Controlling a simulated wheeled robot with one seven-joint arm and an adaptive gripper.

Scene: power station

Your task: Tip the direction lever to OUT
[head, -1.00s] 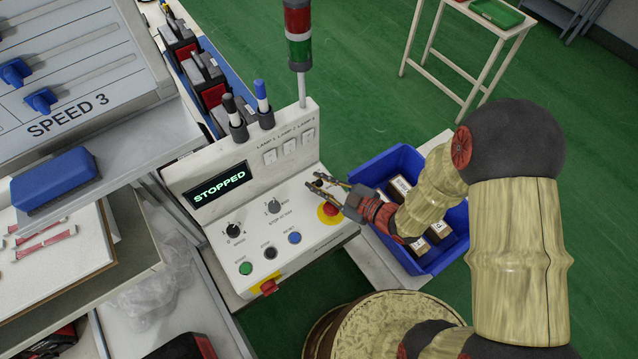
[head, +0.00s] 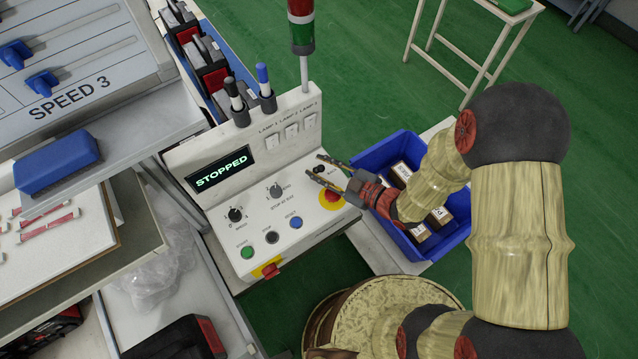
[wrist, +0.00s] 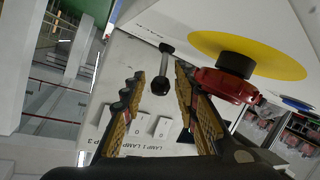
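The direction lever is a thin metal stalk with a black ball knob (wrist: 160,85), in the wrist view between my fingers and just ahead of their tips. In the head view its dark knob (head: 319,169) is small and partly hidden by my fingers. Its OUT marking is not readable. My gripper (head: 313,165) is open and empty at the right end of the white control panel (head: 215,225). The wrist view shows my gripper's two fingers (wrist: 158,75) apart, one on each side of the knob, with no clear contact.
A red emergency stop (head: 331,196) on a yellow disc sits close beside my fingers. The lamp switches (head: 292,132), pens and signal tower (head: 301,30) stand behind. The display (head: 218,169) reads STOPPED. A blue bin (head: 375,155) of boxed parts lies under my wrist.

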